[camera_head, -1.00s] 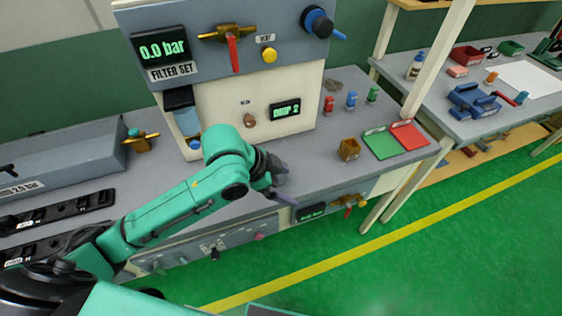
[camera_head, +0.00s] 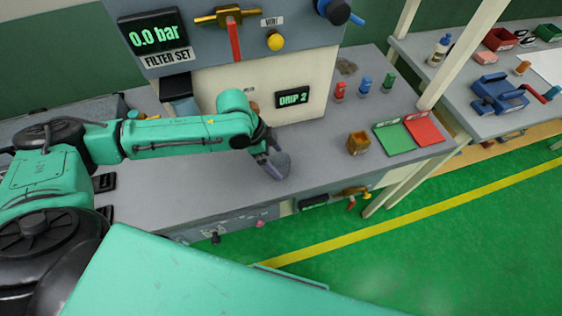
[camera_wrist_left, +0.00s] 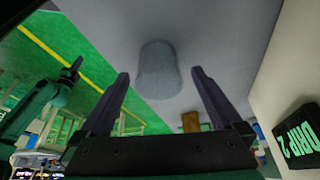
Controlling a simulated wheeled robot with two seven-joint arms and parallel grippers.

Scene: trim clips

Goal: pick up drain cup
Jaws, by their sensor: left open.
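The drain cup (camera_wrist_left: 158,72) is a grey, slightly see-through cup standing on the grey bench. In the wrist view it shows ahead of and between the two spread fingers of my left gripper (camera_wrist_left: 160,78). The fingers are open, and I see no contact with the cup. In the head view the cup (camera_head: 281,163) is a grey rounded shape near the bench's front edge, with my left gripper (camera_head: 270,163) right at it and partly hiding it. My right arm shows small at the left of the wrist view, its gripper (camera_wrist_left: 74,66) too small to judge.
An ochre box (camera_head: 358,143) stands to the right on the bench (camera_head: 320,170), before green (camera_head: 393,138) and red (camera_head: 424,128) mats. Small red, blue and green pieces stand behind. The filter panel (camera_head: 235,55) with valves rises behind my left arm. A DRIP 2 display (camera_head: 293,97) is close by.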

